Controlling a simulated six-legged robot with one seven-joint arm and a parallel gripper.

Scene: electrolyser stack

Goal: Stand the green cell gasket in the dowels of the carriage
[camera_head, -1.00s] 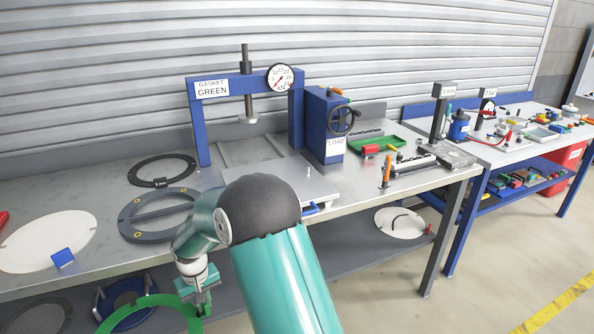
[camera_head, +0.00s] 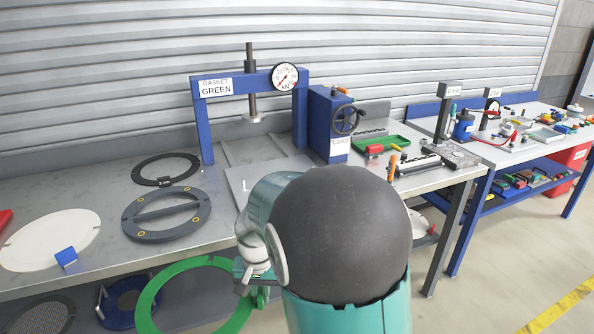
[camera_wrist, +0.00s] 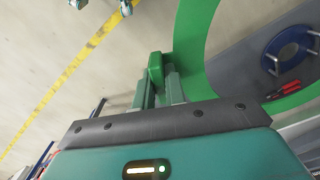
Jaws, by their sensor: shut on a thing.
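The green cell gasket (camera_head: 147,300) is a large flat ring, held by its edge in front of the bench's front edge, with its lower part cut off by the picture. My gripper (camera_head: 258,292) is shut on it at the ring's right side. In the wrist view the gripper (camera_wrist: 160,80) pinches a tab on the green gasket (camera_wrist: 192,40). A flat grey plate (camera_head: 238,180), seemingly the carriage, lies on the bench in front of the press. My arm hides much of it, and I cannot make out its dowels clearly.
A blue press frame (camera_head: 200,125) labelled "GASKET GREEN" stands behind the plate. A dark grey ring (camera_head: 135,229), a black ring (camera_head: 140,173) and a white disc (camera_head: 30,245) lie to its left. A blue handwheel box (camera_head: 325,125) stands right. A lower shelf holds a blue ring (camera_head: 112,318).

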